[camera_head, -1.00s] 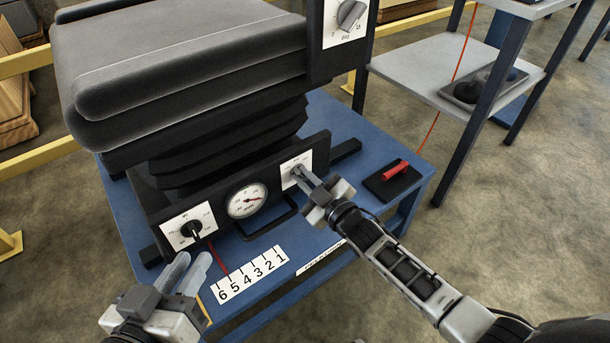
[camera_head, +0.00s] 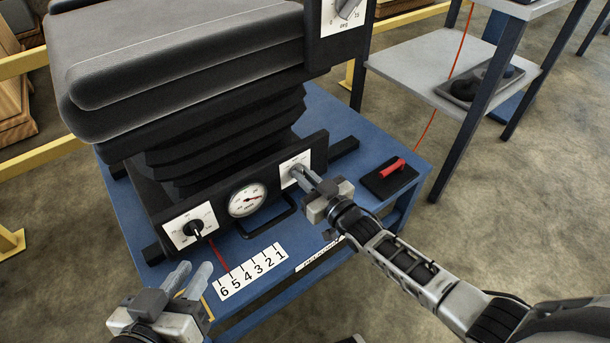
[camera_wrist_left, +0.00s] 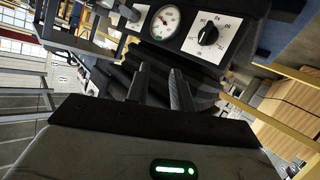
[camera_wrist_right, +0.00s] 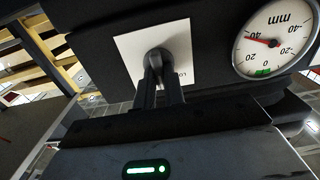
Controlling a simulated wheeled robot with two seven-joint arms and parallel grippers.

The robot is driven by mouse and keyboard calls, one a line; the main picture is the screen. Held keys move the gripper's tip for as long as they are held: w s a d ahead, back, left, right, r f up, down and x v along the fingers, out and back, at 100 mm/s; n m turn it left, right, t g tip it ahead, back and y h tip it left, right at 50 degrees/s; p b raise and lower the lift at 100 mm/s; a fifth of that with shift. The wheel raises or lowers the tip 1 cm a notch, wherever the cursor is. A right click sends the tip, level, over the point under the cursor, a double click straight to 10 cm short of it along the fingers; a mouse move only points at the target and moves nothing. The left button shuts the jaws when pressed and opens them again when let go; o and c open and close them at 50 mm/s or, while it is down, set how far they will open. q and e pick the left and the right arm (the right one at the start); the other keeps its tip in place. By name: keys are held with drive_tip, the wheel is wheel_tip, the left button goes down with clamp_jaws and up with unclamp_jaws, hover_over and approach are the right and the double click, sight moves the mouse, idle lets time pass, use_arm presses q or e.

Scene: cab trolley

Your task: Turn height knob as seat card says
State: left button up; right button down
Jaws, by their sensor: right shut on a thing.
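The grey seat (camera_head: 180,60) stands on black bellows on a blue stand. Its black front panel carries a left knob (camera_head: 194,228), a round gauge (camera_head: 247,199) and a knob on a right white plate (camera_head: 288,180). My right gripper (camera_head: 297,171) is shut on that right knob (camera_wrist_right: 157,58), which its fingers partly hide. In the right wrist view the mm gauge (camera_wrist_right: 276,40) has its red needle between 40 and 20 on the left, away from the green mark. My left gripper (camera_head: 194,268) is open and empty, in front of the left knob.
A number strip (camera_head: 250,272) and a red-handled block (camera_head: 391,174) lie on the blue stand (camera_head: 345,110). A black box with a dial plate (camera_head: 342,14) is at the seat's side. A grey shelf (camera_head: 430,70) with a tray stands at the right. Open floor lies right.

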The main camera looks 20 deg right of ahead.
use_arm(q)
drive_tip(key=shift+w, duration=0.1)
use_arm(e)
drive_tip(key=c, duration=1.5)
unclamp_jaws()
